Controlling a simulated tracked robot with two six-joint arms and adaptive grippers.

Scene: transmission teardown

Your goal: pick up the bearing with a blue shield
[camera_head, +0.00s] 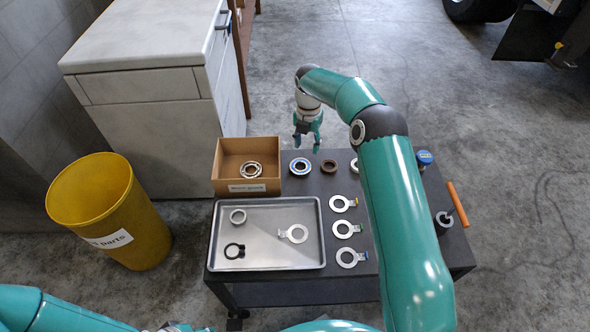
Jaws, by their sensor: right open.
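The bearing with a blue shield (300,166) lies flat on the dark cart top, just right of the cardboard box. My right gripper (307,143) hangs over the back edge of the cart, fingers pointing down, open and empty. It appears above and slightly behind the blue-shielded bearing, apart from it. A brown-ringed bearing (329,166) lies just to the right of the blue one. My left arm shows at the lower left, but its gripper is out of the picture.
The cardboard box (226,187) holds a bearing (250,169). A metal tray (280,256) holds several rings. Tagged rings (342,203) lie right of it. A blue-capped item (424,158) and an orange-handled tool (457,203) are at the right. A yellow bin (150,240) stands left.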

